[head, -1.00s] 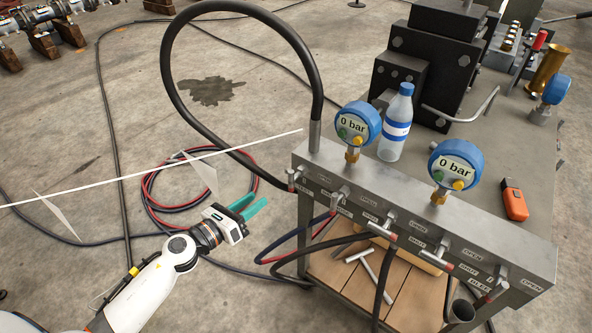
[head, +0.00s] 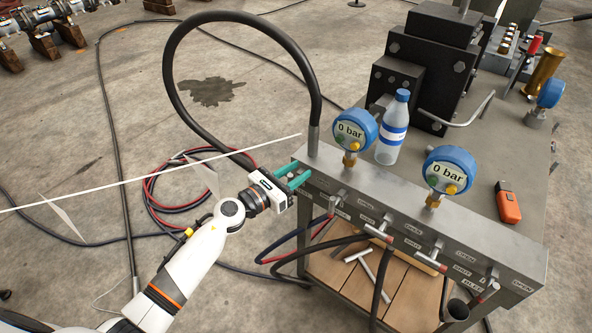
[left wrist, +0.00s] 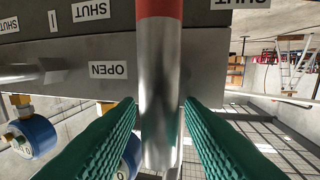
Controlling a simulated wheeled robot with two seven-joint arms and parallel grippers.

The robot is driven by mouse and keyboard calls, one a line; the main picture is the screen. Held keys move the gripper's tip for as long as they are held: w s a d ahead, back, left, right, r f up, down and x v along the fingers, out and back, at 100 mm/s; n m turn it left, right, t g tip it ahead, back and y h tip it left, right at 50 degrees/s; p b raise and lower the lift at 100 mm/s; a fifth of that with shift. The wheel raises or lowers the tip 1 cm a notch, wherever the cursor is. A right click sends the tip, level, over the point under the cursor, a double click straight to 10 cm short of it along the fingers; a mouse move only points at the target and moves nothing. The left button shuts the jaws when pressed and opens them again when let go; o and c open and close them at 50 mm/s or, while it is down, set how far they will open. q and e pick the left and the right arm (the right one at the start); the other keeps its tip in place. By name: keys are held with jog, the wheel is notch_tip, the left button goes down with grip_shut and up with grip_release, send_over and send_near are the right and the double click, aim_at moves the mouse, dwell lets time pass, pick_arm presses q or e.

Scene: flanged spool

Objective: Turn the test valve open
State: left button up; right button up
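My left gripper (head: 297,174) is at the left end of the grey valve manifold (head: 470,232), over its leftmost valve, which the gripper hides in the head view. In the left wrist view, a metal valve handle (left wrist: 160,75) with a red band stands between the two teal fingers, which are open with a narrow gap on each side. An OPEN label (left wrist: 108,70) lies left of the handle, and SHUT labels show at the top. I cannot read which valve's name this is. My right gripper is not in view.
Two blue gauges (head: 357,130) (head: 449,168) reading 0 bar stand on the manifold. Other T-handled valves (head: 378,232) line its front. A thick black hose (head: 172,68) arches from its left end. A water bottle (head: 393,128) and an orange device (head: 508,202) rest on the bench.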

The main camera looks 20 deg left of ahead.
pick_arm(q)
jog(key=shift+w+d, duration=0.1)
jog(key=shift+c, duration=0.3)
grip_shut()
